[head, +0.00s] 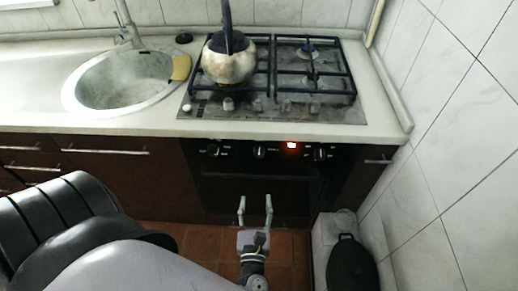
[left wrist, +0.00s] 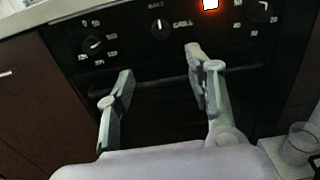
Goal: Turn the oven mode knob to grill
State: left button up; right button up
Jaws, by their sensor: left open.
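The oven's control panel has three knobs and a red lit display (head: 291,145). My left gripper (head: 255,199) is open and empty in front of the oven, lower than the panel in the picture. In the left wrist view my left gripper's fingers (left wrist: 160,64) are spread below the mode knob, apart from it. My right gripper is not in view.
A left knob (left wrist: 92,44) and a right knob (left wrist: 260,12) flank the mode knob. The oven door handle (left wrist: 160,88) runs below the panel. A kettle (head: 229,65) stands on the hob above. A dark pan (head: 350,265) is at the lower right by the tiled wall.

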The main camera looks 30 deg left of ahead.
aim_at(259, 156)
pick_arm(q)
jog(key=x, duration=0.8)
jog(key=b+x, duration=0.1)
jog(key=x, duration=0.8)
jog(key=shift+w+r, duration=0.2)
jog(key=shift+r, duration=0.05)
jog(key=shift+m, duration=0.3)
jog(key=c, duration=1.1)
